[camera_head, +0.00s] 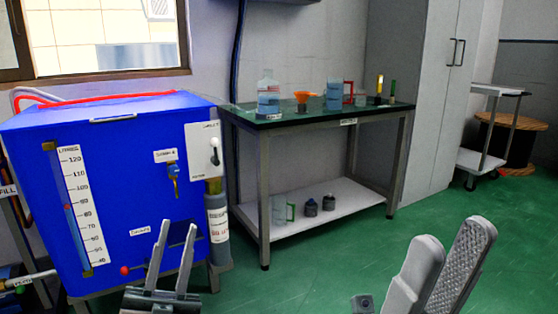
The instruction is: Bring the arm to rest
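My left gripper (176,240) is at the bottom centre-left, in front of the blue tank. Its two grey fingers point up and stand apart, with nothing between them. My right gripper (456,250) is at the bottom right, larger and nearer the camera. Its two thick fingers stand close together with a narrow gap between them at the tips. I see nothing held in it, and its lower part is cut off by the frame edge.
A blue tank (110,140) with a level scale stands at the left. A green-topped table (330,112) against the wall bears bottles and an orange funnel (303,97). Grey cabinets (435,100), a white cart (497,90) and a cable reel (520,125) stand at right. Green floor is clear in the middle.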

